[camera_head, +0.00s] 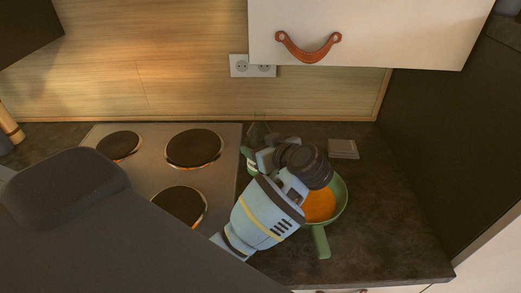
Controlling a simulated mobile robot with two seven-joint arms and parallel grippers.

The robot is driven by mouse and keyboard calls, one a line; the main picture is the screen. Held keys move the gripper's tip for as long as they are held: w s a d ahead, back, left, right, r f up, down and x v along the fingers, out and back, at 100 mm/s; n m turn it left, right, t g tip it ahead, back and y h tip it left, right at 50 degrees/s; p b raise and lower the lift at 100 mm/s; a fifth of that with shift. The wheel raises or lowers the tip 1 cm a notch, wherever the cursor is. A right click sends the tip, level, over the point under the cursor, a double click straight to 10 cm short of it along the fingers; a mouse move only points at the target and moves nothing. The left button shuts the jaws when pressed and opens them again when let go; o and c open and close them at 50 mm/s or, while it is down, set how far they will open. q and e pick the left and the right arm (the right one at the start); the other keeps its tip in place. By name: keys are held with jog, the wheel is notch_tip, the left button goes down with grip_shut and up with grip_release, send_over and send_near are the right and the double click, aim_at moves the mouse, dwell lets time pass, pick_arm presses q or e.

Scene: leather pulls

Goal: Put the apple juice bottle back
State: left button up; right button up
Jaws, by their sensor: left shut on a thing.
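The apple juice bottle (251,167) seems to be the partly hidden thing with green and white on it at the right edge of the stove, with a clear upper part showing faintly above. My left gripper (256,154) comes in from the lower right of it and is shut on it. The gripper's wrist hides most of the bottle, so I cannot tell whether its base touches the counter. My right gripper is not in view.
A green pan (341,205) with orange contents stands right beside my left wrist, its handle toward the front. The stove (153,172) with several hotplates is at left. A small grey square item (343,149) lies behind the pan. A white cabinet (390,30) with a leather pull (308,53) hangs above. The counter's right side (395,225) is clear.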

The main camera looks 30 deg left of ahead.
pick_arm(q)
jog(key=shift+f, duration=0.65)
jog(key=shift+f, duration=0.1)
jog(key=o, duration=1.4)
